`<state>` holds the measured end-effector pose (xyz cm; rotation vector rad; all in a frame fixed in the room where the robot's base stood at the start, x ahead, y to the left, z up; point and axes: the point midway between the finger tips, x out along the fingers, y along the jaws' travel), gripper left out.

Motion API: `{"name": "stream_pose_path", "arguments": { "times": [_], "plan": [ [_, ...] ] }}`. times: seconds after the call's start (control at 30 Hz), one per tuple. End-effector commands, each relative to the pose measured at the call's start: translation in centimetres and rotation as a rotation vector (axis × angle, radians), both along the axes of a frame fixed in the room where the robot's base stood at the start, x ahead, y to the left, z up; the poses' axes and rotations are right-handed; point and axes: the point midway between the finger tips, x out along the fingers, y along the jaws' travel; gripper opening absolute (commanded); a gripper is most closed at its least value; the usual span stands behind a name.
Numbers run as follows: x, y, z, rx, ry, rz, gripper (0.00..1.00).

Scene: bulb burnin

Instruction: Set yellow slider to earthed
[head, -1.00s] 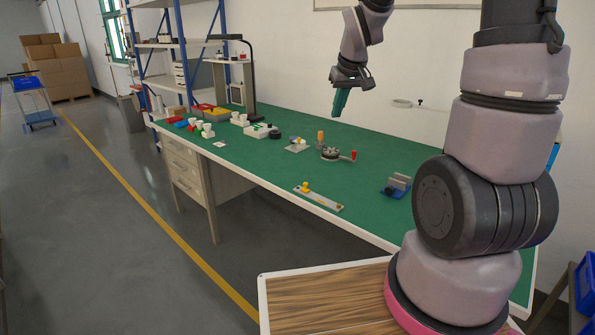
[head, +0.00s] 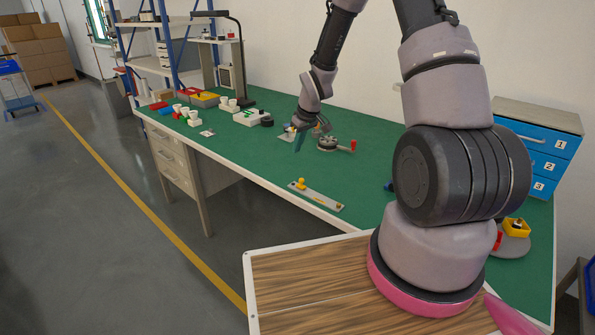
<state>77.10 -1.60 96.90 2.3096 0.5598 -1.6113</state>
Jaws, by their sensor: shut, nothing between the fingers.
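A flat grey metal strip (head: 325,200) lies near the front edge of the green bench, with a yellow knob (head: 301,184) standing near its left end. It looks like the yellow slider; any markings on it are too small to read. My gripper (head: 298,143) is shut and empty, its teal fingers pointing down. It is farther back on the bench than the strip, apart from the yellow knob. It is in front of a small pale plate (head: 285,136) and partly hides that plate and the parts on it.
A round grey device with a red-handled lever (head: 353,145) sits just right of my gripper. White cups (head: 193,118) and coloured trays (head: 204,100) stand at the left. A blue drawer unit (head: 538,150) is at the far right. The bench around the strip is clear.

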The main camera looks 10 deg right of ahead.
Motion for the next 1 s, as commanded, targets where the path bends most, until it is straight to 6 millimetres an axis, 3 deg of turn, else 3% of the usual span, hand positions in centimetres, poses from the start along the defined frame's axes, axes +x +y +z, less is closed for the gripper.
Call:
{"name": "stream_pose_path", "arguments": {
  "times": [0.2,0.37,0.77,1.0],
  "plan": [
    [0.0,0.0,-0.1,0.0,0.001,-0.001,0.0],
    [0.5,0.2,-1.5,0.0,0.001,-0.002,0.0],
    [2.9,1.6,-9.3,0.0,0.002,-0.001,0.0],
    [0.3,0.1,-9.9,0.0,0.002,-0.003,0.0]
  ]
}}
